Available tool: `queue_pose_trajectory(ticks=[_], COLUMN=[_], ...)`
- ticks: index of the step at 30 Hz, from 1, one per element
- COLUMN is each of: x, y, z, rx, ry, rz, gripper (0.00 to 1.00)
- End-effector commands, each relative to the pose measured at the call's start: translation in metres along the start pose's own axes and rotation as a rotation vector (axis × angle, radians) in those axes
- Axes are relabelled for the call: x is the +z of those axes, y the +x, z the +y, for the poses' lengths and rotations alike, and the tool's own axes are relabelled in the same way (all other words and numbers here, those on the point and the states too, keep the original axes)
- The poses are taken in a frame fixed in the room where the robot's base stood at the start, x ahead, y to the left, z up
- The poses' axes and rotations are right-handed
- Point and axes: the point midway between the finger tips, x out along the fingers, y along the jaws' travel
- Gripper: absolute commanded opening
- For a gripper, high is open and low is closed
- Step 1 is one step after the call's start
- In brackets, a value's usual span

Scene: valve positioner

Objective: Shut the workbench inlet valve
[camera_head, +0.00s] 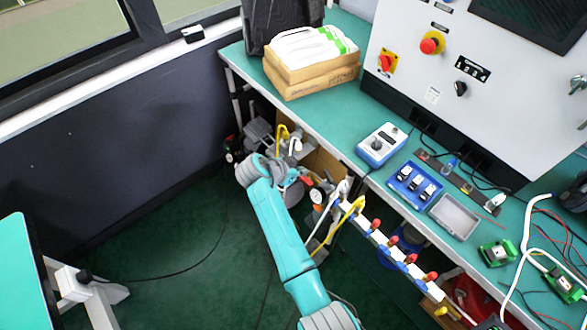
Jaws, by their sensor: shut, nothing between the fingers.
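My teal arm (275,225) reaches up from the bottom edge to the fittings below the bench's front edge. Its wrist (252,172) is bent there, and I cannot make out the gripper or its fingers among the crowded parts. Yellow parts stand near the wrist, one behind it (282,132) and one to its right (352,207). A white rail (384,241) with several red and blue fittings runs along the bench front. I cannot tell which part is the inlet valve, or whether it is open or shut.
The green workbench (372,102) carries cardboard boxes (310,80), a blue-and-white meter (381,146), a grey tray (454,217) and a white control panel (450,75). A dark wall (110,145) stands left. A teal-topped table (25,275) is at lower left. Green floor (190,240) between is mostly clear.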

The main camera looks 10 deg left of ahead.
Motion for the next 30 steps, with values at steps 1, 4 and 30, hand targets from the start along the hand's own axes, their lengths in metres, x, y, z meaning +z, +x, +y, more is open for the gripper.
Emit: queue_pose_trajectory(ticks=[1, 4, 30], x=[0.006, 0.013, 0.021], y=[0.005, 0.012, 0.019], z=[0.001, 0.0, 0.001], rx=[0.001, 0.001, 0.038], ry=[-0.003, -0.002, -0.039], rz=[-0.001, -0.001, -0.001], gripper=[0.0, 0.0, 0.0])
